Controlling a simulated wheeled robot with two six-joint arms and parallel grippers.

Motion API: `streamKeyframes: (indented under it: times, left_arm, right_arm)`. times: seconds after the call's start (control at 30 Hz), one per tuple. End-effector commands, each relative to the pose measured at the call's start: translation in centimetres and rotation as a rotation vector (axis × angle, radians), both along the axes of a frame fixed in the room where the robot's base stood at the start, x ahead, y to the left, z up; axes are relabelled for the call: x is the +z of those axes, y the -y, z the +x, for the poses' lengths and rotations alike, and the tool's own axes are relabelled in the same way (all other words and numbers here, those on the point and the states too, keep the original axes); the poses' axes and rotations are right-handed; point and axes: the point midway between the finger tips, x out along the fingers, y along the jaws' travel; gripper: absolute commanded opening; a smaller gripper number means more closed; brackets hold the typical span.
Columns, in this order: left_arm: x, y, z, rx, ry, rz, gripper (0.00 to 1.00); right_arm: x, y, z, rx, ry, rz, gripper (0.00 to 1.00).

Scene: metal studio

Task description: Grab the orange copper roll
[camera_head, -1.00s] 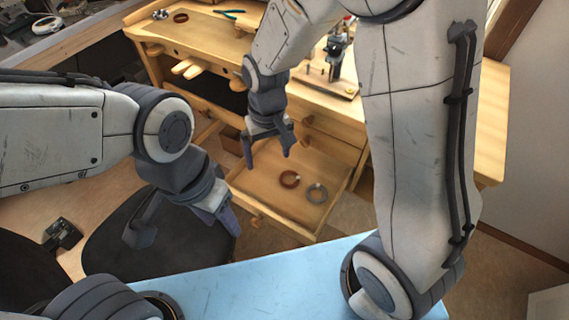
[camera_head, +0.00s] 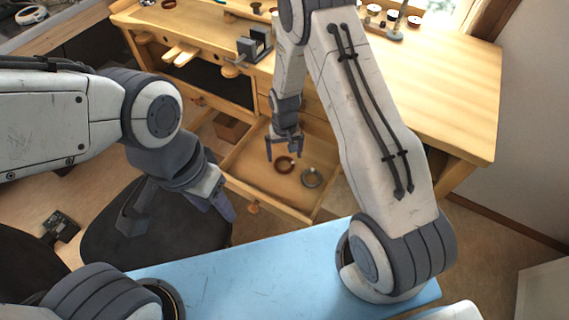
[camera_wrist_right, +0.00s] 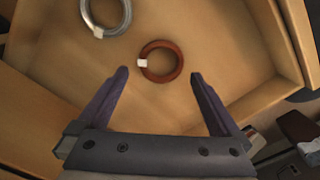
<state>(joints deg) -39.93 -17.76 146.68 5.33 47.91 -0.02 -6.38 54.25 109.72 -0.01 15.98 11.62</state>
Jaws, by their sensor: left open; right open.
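The orange copper roll (camera_head: 285,165) is a reddish-brown ring with a small white tag, lying flat in the open wooden drawer (camera_head: 243,187). In the right wrist view the copper roll (camera_wrist_right: 161,61) lies ahead of and between the open fingers. My right gripper (camera_head: 284,151) is open and empty above the drawer, just over the roll; it also shows in the right wrist view (camera_wrist_right: 163,75). My left gripper (camera_head: 178,216) is open and empty, hanging over the dark chair, left of the drawer.
The wooden workbench (camera_head: 440,95) stands behind the drawer. A dark chair seat (camera_head: 150,245) is at the left.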

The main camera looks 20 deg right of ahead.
Motion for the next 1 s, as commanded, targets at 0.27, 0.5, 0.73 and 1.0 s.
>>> streamKeyframes:
  times: [0.27,0.5,0.73,1.0]
  left_arm:
    - [0.6,0.0,0.0,0.0,0.0,0.0,0.5]
    - [0.6,0.0,0.0,0.0,0.0,0.0,0.5]
    - [0.6,0.0,0.0,0.0,0.0,0.0,0.5]
    - [0.6,0.0,0.0,0.0,0.0,0.0,0.5]
  right_arm:
    - [-3.5,-0.2,-0.3,0.0,-0.001,0.0,1.0]
    - [-3.7,-0.2,-0.3,0.0,0.0,0.0,1.0]
    - [-3.6,-0.2,-0.3,0.0,0.0,0.0,0.26]
    - [-3.4,-0.2,-0.3,0.0,0.0,0.0,0.26]
